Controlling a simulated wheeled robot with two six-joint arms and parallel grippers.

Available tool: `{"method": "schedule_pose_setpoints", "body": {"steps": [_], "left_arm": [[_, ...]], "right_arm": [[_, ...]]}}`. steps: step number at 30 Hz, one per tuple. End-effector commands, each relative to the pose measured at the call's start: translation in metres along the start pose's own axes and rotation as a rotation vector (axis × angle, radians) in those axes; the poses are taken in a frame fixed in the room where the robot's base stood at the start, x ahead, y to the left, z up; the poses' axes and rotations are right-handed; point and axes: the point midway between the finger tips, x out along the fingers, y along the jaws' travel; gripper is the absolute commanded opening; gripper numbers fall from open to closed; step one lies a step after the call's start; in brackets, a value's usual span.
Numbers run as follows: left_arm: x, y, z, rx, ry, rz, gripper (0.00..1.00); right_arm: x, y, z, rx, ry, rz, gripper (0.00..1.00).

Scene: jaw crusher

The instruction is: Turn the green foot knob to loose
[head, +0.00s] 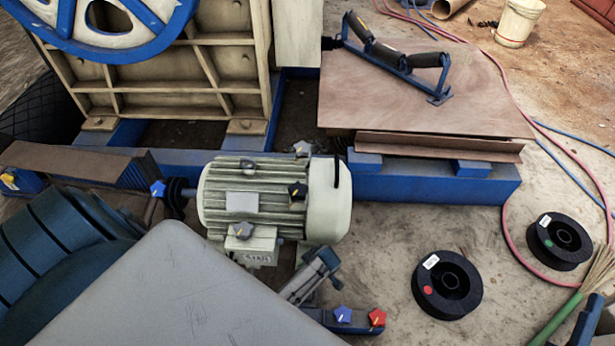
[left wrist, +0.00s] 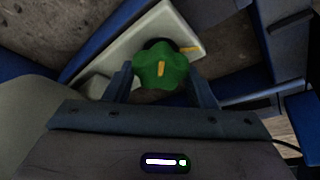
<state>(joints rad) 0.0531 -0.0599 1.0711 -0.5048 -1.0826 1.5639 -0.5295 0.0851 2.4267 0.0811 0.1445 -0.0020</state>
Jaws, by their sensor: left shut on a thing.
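The green foot knob (left wrist: 162,68) shows in the left wrist view as a star-shaped knob with a yellow pointer stripe. Its stripe runs nearly up and down in that picture. It sits at a pale beige plate (left wrist: 115,50), and a yellow mark (left wrist: 191,49) lies to the right of the knob. My left gripper (left wrist: 163,88) is shut on the knob, one finger on each side. The green knob cannot be made out in the head view. The pale green finned motor (head: 250,195) stands in the middle there.
Black, grey and blue knobs sit around the motor. A blue knob (head: 342,314) and a red knob (head: 377,317) are on the blue part in front. Two black spools (head: 447,284) (head: 560,241) lie on the floor at right. A rusty plate (head: 420,100) lies behind.

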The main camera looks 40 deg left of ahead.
Motion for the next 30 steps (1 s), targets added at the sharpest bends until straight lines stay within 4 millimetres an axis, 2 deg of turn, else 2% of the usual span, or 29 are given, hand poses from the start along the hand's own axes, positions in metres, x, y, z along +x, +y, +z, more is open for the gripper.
{"method": "schedule_pose_setpoints", "body": {"steps": [6, 20, 21, 24, 30], "left_arm": [[0.0001, 0.0006, -0.0005, -0.051, 0.001, -0.021, 0.27], [0.0000, 0.0007, -0.0007, -0.062, 0.000, -0.025, 0.27], [0.0000, 0.0007, -0.0006, -0.062, 0.000, -0.025, 0.52], [0.0000, 0.0007, -0.0006, -0.062, 0.000, -0.025, 0.72], [0.0000, 0.0006, -0.0003, -0.062, 0.000, -0.025, 0.72]], "right_arm": [[0.0023, -0.0001, -0.0070, -0.006, 0.039, -0.003, 0.36], [0.0024, -0.0003, -0.0084, -0.009, 0.043, -0.007, 0.36], [0.0024, -0.0003, -0.0083, -0.009, 0.043, -0.007, 0.36], [0.0024, -0.0002, -0.0083, -0.009, 0.042, -0.007, 0.36], [0.0023, -0.0002, -0.0082, -0.007, 0.042, -0.005, 0.36]]}}
